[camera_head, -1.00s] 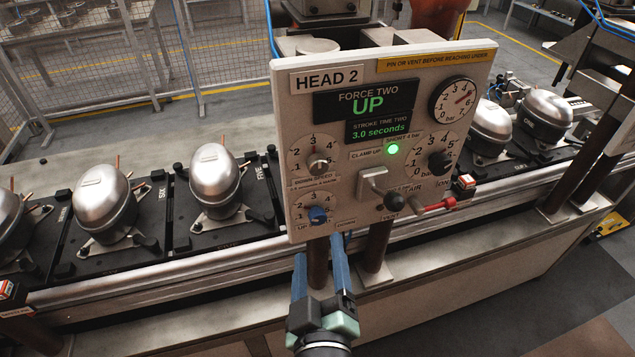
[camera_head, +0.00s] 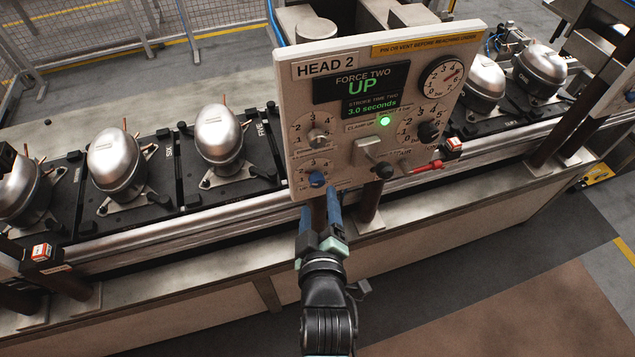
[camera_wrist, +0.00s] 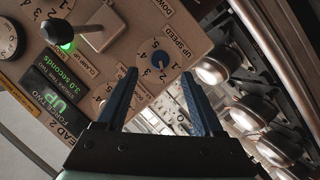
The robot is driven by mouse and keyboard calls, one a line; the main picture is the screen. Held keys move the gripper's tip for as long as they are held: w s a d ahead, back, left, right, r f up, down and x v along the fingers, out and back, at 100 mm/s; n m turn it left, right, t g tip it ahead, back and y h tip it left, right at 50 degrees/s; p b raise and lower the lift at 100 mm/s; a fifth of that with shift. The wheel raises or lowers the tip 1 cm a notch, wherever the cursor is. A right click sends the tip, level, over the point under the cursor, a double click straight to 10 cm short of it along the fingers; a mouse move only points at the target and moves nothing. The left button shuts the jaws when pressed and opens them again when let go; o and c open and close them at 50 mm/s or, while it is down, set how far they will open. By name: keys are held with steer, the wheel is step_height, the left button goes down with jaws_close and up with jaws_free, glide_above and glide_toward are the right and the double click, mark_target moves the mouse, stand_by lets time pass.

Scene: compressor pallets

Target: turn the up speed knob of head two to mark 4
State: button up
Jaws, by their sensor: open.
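The up speed knob (camera_head: 317,179) is a small blue knob on a numbered dial at the lower left of the HEAD 2 panel (camera_head: 300,98). In the wrist view the blue knob (camera_wrist: 160,59) sits beside the UP SPEED label, with numerals around it; I cannot read its pointer surely. My gripper (camera_head: 320,201) is just below the panel's lower edge in the head view, its blue fingers pointing up at the knob. In the wrist view my gripper (camera_wrist: 158,75) is open and empty. The knob shows between and beyond the fingertips, apart from them.
Another speed dial with a grey knob (camera_head: 317,136) is above. A clamp lever (camera_head: 372,150), black knobs and a red-handled valve (camera_head: 428,166) are to the right. Silver compressors (camera_head: 219,135) stand on black pallets along the conveyor. A dark post (camera_head: 369,205) stands behind the panel.

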mark_target(317, 184)
steer(key=shift+p+x, duration=0.5)
steer(key=shift+x, duration=2.15)
steer(key=shift+c, duration=0.3)
jaws_close()
